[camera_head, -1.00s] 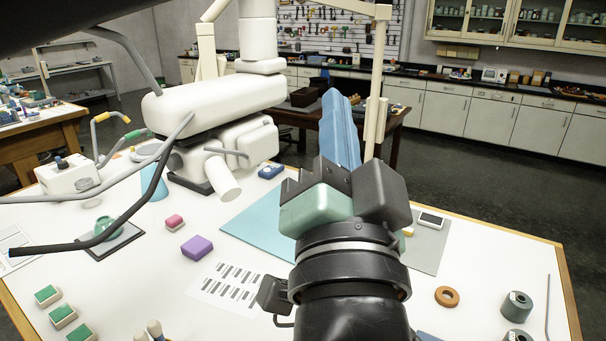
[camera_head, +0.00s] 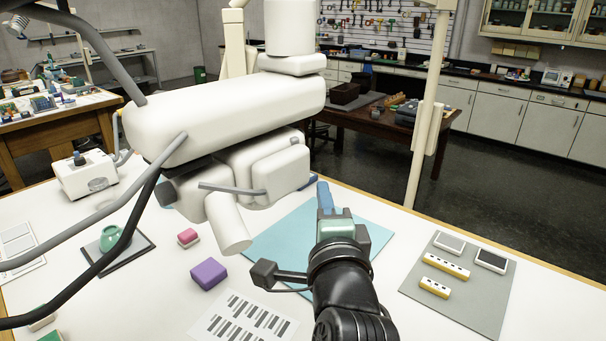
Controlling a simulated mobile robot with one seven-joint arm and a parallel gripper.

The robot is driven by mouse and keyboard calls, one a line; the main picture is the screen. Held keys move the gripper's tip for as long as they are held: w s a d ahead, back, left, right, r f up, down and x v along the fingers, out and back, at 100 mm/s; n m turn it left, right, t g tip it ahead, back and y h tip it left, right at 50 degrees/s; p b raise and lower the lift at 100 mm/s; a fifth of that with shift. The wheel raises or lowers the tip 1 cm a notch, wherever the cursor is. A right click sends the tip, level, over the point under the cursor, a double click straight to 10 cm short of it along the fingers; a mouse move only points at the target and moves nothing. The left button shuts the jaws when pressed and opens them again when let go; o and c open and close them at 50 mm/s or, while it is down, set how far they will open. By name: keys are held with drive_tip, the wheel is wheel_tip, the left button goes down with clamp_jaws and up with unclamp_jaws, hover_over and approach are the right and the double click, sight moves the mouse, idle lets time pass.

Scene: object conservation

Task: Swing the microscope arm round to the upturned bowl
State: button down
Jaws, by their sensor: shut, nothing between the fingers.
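The white microscope head (camera_head: 220,115) hangs over the middle of the table on a white column. Grey and black handlebars reach from it to the left, and a white tube (camera_head: 228,225) points down towards the table. A green rounded object (camera_head: 110,238), which looks like the upturned bowl, sits on a dark-edged tray (camera_head: 138,247) at the left, partly behind a handlebar. My gripper (camera_head: 325,198), with blue fingers, is shut and empty. It is over the blue mat, to the right of the microscope head and apart from it.
A teal mat (camera_head: 280,245) lies under my gripper. A purple block (camera_head: 208,273), a pink block (camera_head: 188,237) and a printed sheet (camera_head: 245,320) lie left of my arm. A grey mat (camera_head: 470,300) with small items is at the right. A pale post (camera_head: 428,110) stands behind.

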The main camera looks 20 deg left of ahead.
sight(300, 169)
drive_tip(key=shift+w+a+p, duration=0.45)
drive_tip(key=shift+w+a, duration=0.45)
drive_tip(key=shift+a, duration=0.2)
drive_tip(key=shift+w+a+p, duration=0.4)
drive_tip(key=shift+w+a, duration=0.45)
drive_tip(key=shift+a, duration=0.2)
drive_tip(key=shift+a, duration=0.1)
